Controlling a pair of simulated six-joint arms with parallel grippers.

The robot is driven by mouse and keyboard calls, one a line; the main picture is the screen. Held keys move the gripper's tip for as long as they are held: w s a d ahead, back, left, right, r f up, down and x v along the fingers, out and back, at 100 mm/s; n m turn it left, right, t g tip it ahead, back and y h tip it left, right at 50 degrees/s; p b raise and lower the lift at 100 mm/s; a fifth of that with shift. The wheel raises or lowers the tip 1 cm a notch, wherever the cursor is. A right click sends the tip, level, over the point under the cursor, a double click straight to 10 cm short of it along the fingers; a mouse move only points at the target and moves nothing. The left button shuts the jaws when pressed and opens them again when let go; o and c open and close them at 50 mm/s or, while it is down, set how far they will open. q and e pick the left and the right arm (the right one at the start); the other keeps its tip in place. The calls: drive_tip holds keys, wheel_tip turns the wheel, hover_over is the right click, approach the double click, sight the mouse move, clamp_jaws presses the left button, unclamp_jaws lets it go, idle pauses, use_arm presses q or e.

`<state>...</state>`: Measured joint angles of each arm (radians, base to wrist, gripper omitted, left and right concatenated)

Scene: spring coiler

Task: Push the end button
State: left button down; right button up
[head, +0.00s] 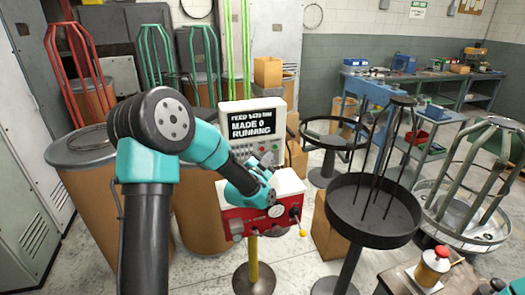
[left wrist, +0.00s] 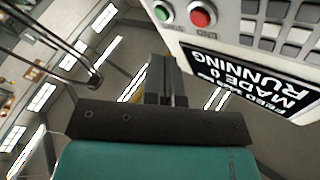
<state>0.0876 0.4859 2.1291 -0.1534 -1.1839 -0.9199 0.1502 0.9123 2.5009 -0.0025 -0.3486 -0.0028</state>
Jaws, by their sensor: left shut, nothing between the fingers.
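The control panel (head: 252,120) has a screen reading MADE 0 and RUNNING. In the left wrist view, its screen (left wrist: 255,80) shows turned over, beside a green button (left wrist: 161,13) and a red button (left wrist: 202,14) with small labels under them. The red one's label looks like END. My left gripper (head: 268,160) is in front of the panel's lower part and hides some of it in the head view. In the left wrist view, its fingers (left wrist: 166,66) are shut and empty, apart from both buttons in the picture.
A red and white machine box (head: 285,205) on a yellow post stands below my left wrist. A black round tray stand (head: 372,236) is to its right. A red-capped bottle (head: 432,266) stands on a small table at the lower right. Brown drums crowd the left.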

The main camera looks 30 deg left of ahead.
use_arm(q)
drive_tip(key=shift+w+a, duration=0.9)
drive_tip(key=shift+a, duration=0.1)
idle(1.4)
drive_tip(key=shift+w+a, duration=0.25)
drive_tip(key=shift+w, duration=0.05)
drive_tip(key=shift+w+a, duration=0.2)
drive_tip(key=shift+w, duration=0.05)
idle(0.9)
idle(0.3)
drive_tip(key=shift+s+d, duration=0.55)
drive_tip(key=s+d, duration=0.3)
drive_tip(key=shift+s+d, duration=0.25)
drive_tip(key=shift+s, duration=0.05)
idle(0.5)
